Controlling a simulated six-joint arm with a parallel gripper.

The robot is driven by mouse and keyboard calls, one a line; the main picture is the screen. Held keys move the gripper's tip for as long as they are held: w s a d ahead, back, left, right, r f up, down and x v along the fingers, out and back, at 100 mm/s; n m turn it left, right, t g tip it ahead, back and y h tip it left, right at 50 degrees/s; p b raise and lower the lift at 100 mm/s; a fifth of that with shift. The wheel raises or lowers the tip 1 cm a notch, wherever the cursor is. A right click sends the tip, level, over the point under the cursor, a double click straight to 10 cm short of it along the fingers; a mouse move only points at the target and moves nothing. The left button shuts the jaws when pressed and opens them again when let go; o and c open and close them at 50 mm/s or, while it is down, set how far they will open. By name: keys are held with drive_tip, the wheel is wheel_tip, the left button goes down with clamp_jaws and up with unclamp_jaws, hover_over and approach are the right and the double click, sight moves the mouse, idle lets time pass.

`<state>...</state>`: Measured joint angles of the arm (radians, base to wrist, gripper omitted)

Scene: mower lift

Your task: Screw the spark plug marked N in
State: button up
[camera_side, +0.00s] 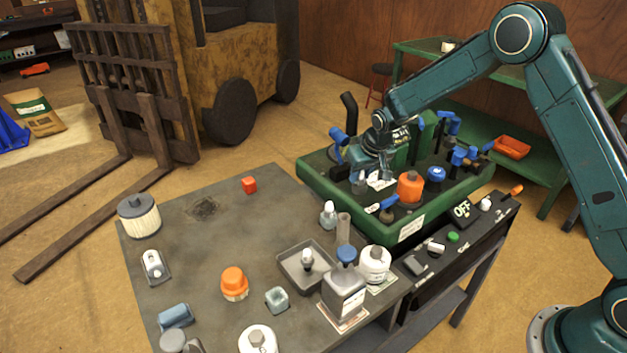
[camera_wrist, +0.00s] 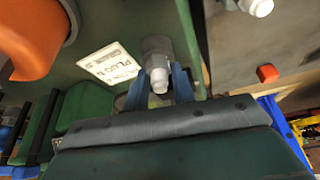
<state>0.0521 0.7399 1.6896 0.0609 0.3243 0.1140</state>
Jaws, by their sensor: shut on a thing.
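My gripper (camera_wrist: 160,88) has its two blue fingers closed on a spark plug (camera_wrist: 157,62) with a white tip and a grey body. The plug also shows as a small grey shape (camera_side: 360,184) in the side view, at the near left of the green mower deck. A white label (camera_wrist: 110,64) reading "PLUG N" lies on the deck beside the plug. It also shows in the side view (camera_side: 380,180). The plug's lower end is hidden, so I cannot tell whether it is seated in a hole. Another plug (camera_side: 328,214) stands on the grey table.
An orange cap (camera_side: 409,187) and blue-topped fittings (camera_side: 436,175) stand close on the deck. The table holds a grey tray (camera_side: 292,274), bottles (camera_side: 344,290), a round filter (camera_side: 139,215) and a red cube (camera_side: 249,185). The table's back middle is mostly clear.

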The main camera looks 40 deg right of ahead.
drive_tip(key=shift+s+f, duration=0.1)
drive_tip(key=shift+f, duration=0.05)
drive_tip(key=m+h, duration=0.1)
drive_tip(key=m, duration=0.2)
drive_tip(key=m+g+h, duration=0.1)
drive_tip(key=m, duration=0.2)
idle(0.4)
drive_tip(key=m+g, duration=0.1)
drive_tip(key=m, duration=0.1)
drive_tip(key=m+h, duration=0.1)
drive_tip(key=m, duration=0.2)
drive_tip(key=shift+g, duration=0.4)
clamp_jaws()
drive_tip(key=shift+m, duration=0.8)
drive_tip(key=shift+g, duration=0.3)
